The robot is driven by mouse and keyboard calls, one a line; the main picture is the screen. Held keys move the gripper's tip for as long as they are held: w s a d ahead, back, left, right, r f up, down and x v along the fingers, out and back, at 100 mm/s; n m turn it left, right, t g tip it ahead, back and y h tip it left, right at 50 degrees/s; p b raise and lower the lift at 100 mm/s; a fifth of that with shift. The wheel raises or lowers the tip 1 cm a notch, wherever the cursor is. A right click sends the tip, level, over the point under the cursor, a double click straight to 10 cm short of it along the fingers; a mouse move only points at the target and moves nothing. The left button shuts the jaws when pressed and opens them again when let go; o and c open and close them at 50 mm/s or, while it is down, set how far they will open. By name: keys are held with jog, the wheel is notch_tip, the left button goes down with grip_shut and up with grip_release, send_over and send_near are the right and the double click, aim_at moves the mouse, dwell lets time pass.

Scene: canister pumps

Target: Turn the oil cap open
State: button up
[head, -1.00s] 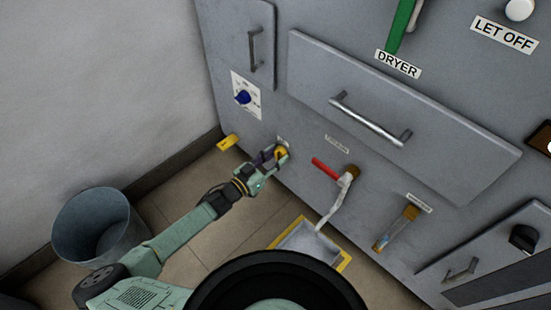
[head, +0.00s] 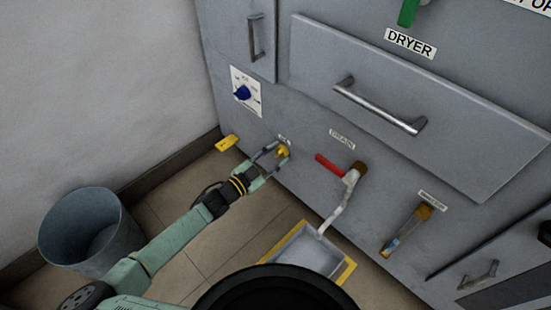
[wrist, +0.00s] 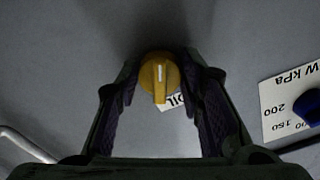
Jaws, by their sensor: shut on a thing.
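The yellow oil cap (head: 283,152) sits on the lower left of the grey panel, by a small label. In the wrist view the cap (wrist: 159,76) has a raised grip bar with a pale line, and the label "OIL" is partly hidden behind it. My gripper (head: 277,157) is at the panel with one finger on each side of the cap.
A red-handled drain valve (head: 333,166) with a spout is right of the cap, above a yellow-edged tray (head: 310,252). A blue knob (head: 242,92) is up and left. A grey bucket (head: 85,228) stands by the wall. A yellow block (head: 227,142) lies near the panel's foot.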

dwell(0.4)
jog(key=o, duration=1.1)
jog(key=shift+o, duration=0.2)
